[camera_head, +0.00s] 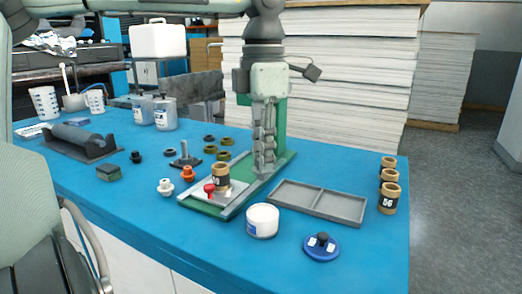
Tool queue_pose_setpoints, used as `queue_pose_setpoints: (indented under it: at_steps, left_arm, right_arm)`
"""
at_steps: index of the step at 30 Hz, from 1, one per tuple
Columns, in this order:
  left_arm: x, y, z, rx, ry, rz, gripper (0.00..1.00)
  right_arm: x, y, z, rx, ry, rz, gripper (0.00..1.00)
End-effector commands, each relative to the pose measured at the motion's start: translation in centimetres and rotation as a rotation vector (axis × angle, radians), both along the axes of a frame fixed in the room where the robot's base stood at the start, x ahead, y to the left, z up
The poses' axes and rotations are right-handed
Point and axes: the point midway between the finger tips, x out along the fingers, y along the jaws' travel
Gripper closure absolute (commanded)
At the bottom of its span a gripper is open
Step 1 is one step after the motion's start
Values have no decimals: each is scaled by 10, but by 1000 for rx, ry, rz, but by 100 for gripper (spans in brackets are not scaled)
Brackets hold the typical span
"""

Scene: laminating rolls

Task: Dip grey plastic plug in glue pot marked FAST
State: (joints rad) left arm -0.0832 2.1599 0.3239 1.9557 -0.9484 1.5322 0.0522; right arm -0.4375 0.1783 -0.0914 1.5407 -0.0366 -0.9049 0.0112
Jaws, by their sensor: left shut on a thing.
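My left gripper (264,165) points straight down over the back right part of a green board. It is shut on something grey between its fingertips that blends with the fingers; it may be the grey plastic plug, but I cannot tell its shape. A white round pot (262,220) stands in front of the board, to the front of the gripper and apart from it. A bit of blue label shows on its left side; I cannot read FAST on it. My right gripper is not in view.
The green board (209,209) bears a brown-and-black core (221,176) and a red knob (210,189). A grey two-part tray (318,201) lies right of the gripper. A blue disc (322,247) and several cores (389,199) are farther right. Orange and dark plugs (187,173) lie left.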

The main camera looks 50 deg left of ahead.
Motion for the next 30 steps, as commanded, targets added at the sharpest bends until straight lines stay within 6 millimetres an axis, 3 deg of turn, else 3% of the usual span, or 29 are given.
queue_pose_setpoints:
  at_steps: [16, 30]
  left_arm:
    - [-1, 0, -47, 0, 2, -1, 100]
    - [0, 0, -61, 0, 0, -1, 100]
  right_arm:
    - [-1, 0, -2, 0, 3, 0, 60]
    - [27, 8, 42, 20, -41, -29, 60]
